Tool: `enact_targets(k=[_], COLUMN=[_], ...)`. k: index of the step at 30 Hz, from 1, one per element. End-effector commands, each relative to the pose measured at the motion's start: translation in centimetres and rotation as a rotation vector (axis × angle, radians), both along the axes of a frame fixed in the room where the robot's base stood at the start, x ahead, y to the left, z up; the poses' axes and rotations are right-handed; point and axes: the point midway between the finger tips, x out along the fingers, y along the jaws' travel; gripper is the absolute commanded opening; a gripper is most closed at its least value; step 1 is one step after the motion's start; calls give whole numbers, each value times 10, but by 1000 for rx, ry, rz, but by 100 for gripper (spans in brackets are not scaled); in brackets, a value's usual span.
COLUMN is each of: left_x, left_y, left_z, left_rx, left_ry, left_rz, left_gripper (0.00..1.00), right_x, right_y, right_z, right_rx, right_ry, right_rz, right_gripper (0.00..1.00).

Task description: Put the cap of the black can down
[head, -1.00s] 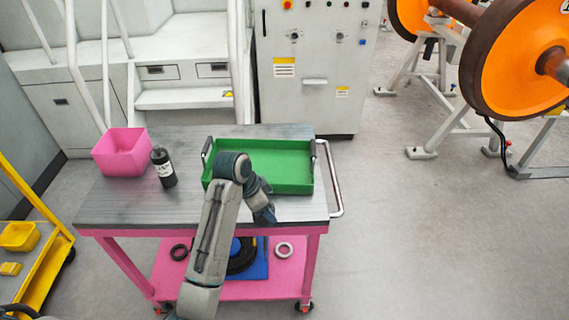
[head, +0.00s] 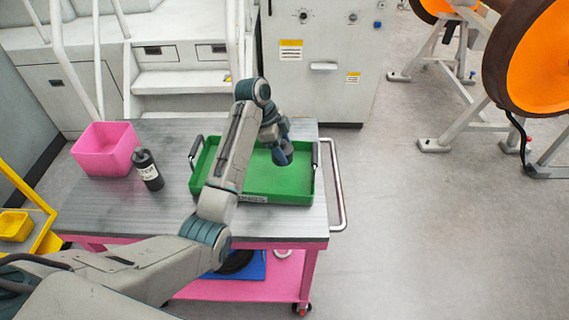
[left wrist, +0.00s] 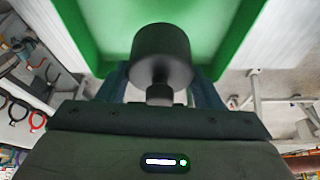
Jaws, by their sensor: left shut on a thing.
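The black can (head: 148,172) stands upright with a white label on the table's left part, beside the pink bin. My left gripper (head: 282,152) hangs over the right part of the green tray (head: 225,190). In the left wrist view the gripper (left wrist: 160,88) is shut on a dark, round piece, which I take for the cap (left wrist: 162,52). The green tray floor shows behind it there. I cannot tell how far above the tray floor the cap is. My right gripper is not in view.
The pink bin (head: 105,150) stands at the table's back left. The grey table top (head: 110,215) is clear in front of the can. A metal handle (head: 337,185) runs along its right edge. A grey cabinet (head: 325,60) stands behind. Orange wheels (head: 535,70) are far right.

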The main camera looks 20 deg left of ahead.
Motion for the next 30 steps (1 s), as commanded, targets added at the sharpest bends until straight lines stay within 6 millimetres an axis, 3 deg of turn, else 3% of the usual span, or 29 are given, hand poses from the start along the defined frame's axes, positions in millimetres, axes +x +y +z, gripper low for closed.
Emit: enact_targets(k=[1, 15, 24, 25, 28, 30], left_x=[-1, -1, 0, 0, 0, 0], left_y=[0, 0, 0, 0, 0, 0], left_z=[-5, -61, -64, -64, -64, -64], left_rx=[0, 1, 1, 1, 1, 1], left_ry=[6, 3, 1, 1, 1, 1], left_rz=[1, 1, 1, 1, 1, 1], left_gripper=[39, 39, 39, 61, 81, 81], right_x=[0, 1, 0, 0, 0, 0], right_y=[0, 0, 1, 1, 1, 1], right_z=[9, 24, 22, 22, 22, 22], right_rx=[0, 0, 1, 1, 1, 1], right_ry=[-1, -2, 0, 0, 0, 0], right_rz=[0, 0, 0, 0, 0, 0], right_gripper=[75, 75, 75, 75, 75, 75])
